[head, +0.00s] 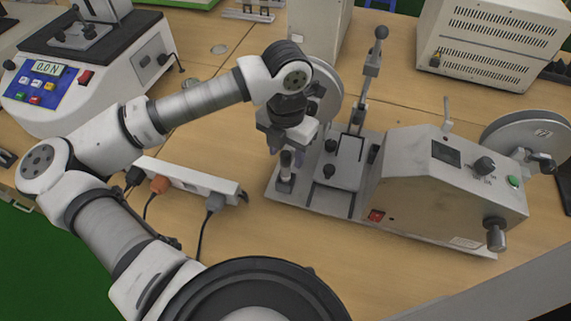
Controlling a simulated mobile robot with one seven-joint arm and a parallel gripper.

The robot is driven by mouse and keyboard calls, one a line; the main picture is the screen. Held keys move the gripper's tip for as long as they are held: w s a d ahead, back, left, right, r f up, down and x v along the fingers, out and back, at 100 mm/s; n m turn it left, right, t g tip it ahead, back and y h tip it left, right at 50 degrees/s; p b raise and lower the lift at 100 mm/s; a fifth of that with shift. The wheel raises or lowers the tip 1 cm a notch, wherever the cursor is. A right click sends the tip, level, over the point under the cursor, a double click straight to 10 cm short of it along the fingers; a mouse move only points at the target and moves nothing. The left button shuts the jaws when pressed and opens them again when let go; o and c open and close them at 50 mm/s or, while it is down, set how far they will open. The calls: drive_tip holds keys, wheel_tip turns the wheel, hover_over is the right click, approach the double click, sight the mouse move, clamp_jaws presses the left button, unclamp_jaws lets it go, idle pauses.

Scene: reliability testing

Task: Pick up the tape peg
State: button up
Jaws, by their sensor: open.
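A small upright peg (285,172) with a light top and a darker body stands at the left end of the grey base plate of a bench machine. It looks like the tape peg, though its upper end is close under my gripper and partly hidden. My gripper (285,146) points down just above the peg and is open. I cannot tell whether the fingers reach around the peg's top. Nothing is visibly held.
The machine (445,190) with dials and a reel fills the right; its upright lever (372,75) rises near my gripper. A power strip (188,180) with plugs and cables lies left. A force tester (85,75) stands upper left, a vented box (495,42) upper right.

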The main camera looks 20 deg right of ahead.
drive_tip(key=shift+w+f+p, duration=0.15)
drive_tip(key=shift+f+p, duration=0.15)
drive_tip(key=shift+f, duration=1.35)
clamp_jaws()
drive_tip(key=shift+r, duration=0.1)
wheel_tip(320, 180, up, 20)
drive_tip(key=b, duration=0.3)
drive_tip(key=shift+b, duration=0.35)
drive_tip(key=shift+f+b, duration=6.65)
drive_tip(key=shift+f, duration=1.25)
